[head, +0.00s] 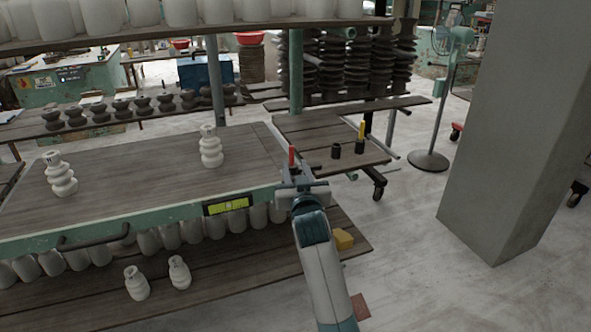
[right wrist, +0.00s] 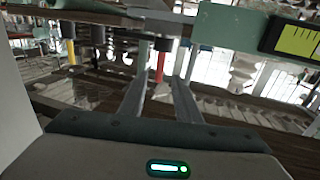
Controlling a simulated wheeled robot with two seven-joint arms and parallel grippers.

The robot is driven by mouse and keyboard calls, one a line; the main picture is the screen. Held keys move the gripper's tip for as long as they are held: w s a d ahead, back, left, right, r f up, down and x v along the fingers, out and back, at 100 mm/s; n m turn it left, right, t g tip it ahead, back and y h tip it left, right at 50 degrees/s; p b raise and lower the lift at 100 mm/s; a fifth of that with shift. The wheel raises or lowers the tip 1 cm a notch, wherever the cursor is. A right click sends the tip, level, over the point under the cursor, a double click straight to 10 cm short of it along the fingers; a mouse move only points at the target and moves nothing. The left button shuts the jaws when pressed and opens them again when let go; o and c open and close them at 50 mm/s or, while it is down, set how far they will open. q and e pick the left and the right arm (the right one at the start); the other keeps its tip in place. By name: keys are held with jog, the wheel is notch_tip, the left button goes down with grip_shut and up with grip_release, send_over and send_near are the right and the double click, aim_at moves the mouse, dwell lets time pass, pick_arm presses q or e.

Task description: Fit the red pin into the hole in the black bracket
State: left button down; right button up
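The red pin (head: 292,155) stands upright at the far right end of the long table in the head view, just beyond my right gripper (head: 295,182). In the right wrist view the pin (right wrist: 160,68) shows between the tips of the right gripper's two fingers (right wrist: 160,82), with a gap on both sides, so the gripper looks open. A short black cylindrical piece (head: 336,151), possibly the black bracket, stands on the lower bench to the right. Its hole is too small to make out. My left gripper is out of view.
A second black piece (head: 360,147) with a yellow pin (head: 361,130) stands beside the first. White ribbed insulators (head: 211,147) stand on the long table (head: 130,170). A grey pillar (head: 510,140) rises on the right. A yellow block (head: 343,239) lies on the lower shelf.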

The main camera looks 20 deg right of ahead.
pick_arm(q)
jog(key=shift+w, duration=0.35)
pick_arm(e)
jog(key=shift+f, duration=0.1)
